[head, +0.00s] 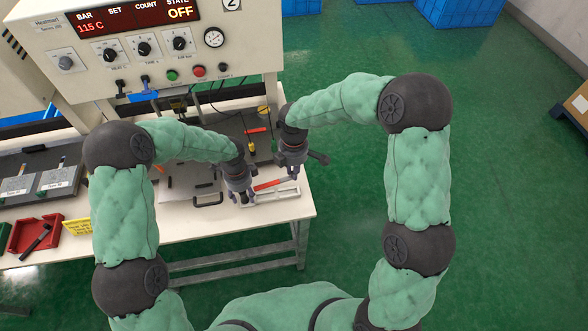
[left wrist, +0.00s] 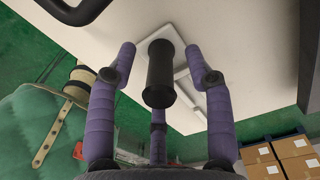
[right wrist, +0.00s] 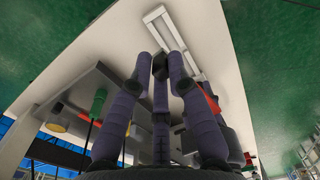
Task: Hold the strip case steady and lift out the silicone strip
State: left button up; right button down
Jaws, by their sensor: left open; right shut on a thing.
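The strip case (head: 284,196), a long pale tray with a grey slot, lies near the table's front right corner; it also shows in the right wrist view (right wrist: 157,17). Its black knob (left wrist: 160,73) stands upright on a white plate at one end. My left gripper (head: 244,199) is open, with fingers either side of the knob and gaps visible. The red silicone strip (head: 270,184) appears behind the case's slot; its height is unclear. My right gripper (head: 292,176) is shut on the strip's dark end (right wrist: 160,66). The strip's red part (right wrist: 208,97) is partly hidden behind a finger.
A black handle (head: 208,202) lies left of the case. A dark mat (head: 228,124) with tools, including a red-handled one (head: 256,130), lies behind. The heating machine (head: 150,50) stands at the back left. A red tray (head: 35,235) is at far left.

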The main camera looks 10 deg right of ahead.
pick_arm(q)
jog(key=shift+w+r, duration=0.15)
jog(key=shift+r, duration=4.4)
pick_arm(e)
notch_tip(320, 180, up, 4)
jog(key=p, duration=0.4)
pick_arm(q)
notch_tip(320, 180, up, 5)
jog(key=shift+f, duration=0.1)
pick_arm(e)
jog(key=shift+s+f, duration=0.1)
